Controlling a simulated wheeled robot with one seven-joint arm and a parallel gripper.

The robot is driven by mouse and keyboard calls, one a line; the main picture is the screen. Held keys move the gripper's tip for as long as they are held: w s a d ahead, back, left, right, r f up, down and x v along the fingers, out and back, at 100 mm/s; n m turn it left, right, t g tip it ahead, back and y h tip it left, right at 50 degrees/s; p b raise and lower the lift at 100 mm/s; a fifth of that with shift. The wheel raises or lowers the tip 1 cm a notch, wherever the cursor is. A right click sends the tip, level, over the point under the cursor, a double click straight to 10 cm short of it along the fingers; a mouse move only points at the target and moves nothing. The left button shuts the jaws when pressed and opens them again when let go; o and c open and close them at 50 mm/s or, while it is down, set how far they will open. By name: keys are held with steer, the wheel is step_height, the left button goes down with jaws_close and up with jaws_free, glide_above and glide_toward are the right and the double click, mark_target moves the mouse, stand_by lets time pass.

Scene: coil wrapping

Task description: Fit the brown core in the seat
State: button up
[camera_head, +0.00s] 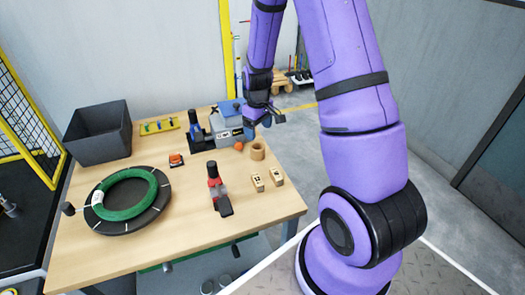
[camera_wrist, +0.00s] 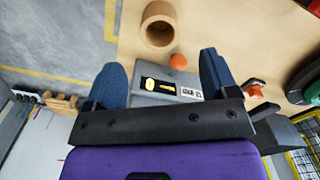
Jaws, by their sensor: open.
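The brown core (camera_head: 257,151), a short hollow cylinder, stands upright on the table near its right edge. It also shows at the top of the wrist view (camera_wrist: 158,38), its round opening visible. My gripper (camera_head: 260,121) is above the back right of the table, behind and above the core. In the wrist view my gripper (camera_wrist: 162,75) has its two blue fingers wide apart with nothing held between them. The core is beyond the fingertips, not touched. I cannot tell which part is the seat.
A grey machine (camera_head: 226,122) with an orange knob (camera_head: 238,146) stands close to my gripper. The table's front middle is clear.

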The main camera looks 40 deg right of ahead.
steer(key=f, duration=1)
steer(key=shift+w+f, duration=0.2)
steer(key=shift+f, duration=0.1)
steer(key=shift+c, duration=0.3)
steer(key=c, duration=1)
